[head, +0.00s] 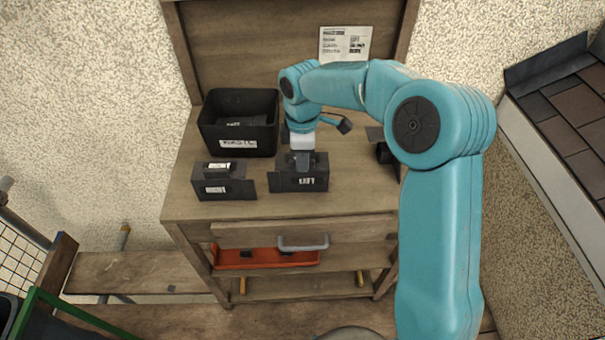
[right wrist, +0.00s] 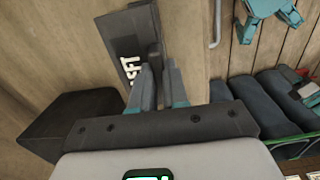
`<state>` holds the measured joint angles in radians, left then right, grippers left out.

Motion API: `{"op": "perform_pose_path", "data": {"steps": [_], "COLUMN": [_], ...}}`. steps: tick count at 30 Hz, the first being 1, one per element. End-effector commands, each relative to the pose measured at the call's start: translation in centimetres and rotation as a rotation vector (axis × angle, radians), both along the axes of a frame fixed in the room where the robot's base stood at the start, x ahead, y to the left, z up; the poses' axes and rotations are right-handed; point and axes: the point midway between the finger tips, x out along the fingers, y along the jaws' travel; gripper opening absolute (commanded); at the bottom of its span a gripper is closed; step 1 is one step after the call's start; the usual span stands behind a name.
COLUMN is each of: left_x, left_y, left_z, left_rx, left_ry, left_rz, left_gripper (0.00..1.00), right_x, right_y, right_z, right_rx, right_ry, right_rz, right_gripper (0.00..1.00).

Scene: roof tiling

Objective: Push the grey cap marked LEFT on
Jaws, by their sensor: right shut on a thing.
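The grey cap marked LEFT (head: 313,184) is a dark block with a flat flange, at the front of the wooden bench top. It also shows in the right wrist view (right wrist: 125,38), its label partly hidden by the fingers. My right gripper (head: 303,160) comes down on it from above and is shut on its upright tab; the fingers also show in the right wrist view (right wrist: 159,88). I cannot tell whether the cap rests on the bench or hangs just above it. My left gripper is not in view.
A similar dark block with white labels (head: 222,188) stands to the left. A black bin (head: 239,142) stands behind it. Dark parts show behind my right arm. A drawer handle (head: 303,243) juts out in front. The tiled roof (head: 575,115) slopes at the far right.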

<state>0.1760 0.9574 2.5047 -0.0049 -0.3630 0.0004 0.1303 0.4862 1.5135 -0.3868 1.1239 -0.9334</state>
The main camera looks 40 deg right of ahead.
Motion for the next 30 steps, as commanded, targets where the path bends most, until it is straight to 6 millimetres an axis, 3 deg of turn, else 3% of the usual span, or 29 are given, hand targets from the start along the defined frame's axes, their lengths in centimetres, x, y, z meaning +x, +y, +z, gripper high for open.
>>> {"op": "perform_pose_path", "data": {"steps": [5, 30], "left_x": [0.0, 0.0], "left_y": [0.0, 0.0], "left_z": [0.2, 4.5], "left_rx": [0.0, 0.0], "left_ry": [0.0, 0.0], "left_rz": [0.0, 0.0], "left_gripper": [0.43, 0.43], "right_x": [0.0, 0.0], "right_y": [0.0, 0.0], "right_z": [0.2, 5.1], "right_rx": [0.001, 0.001], "right_ry": [0.001, 0.001], "right_rz": [0.0, 0.001], "right_gripper": [0.0, 0.0]}}
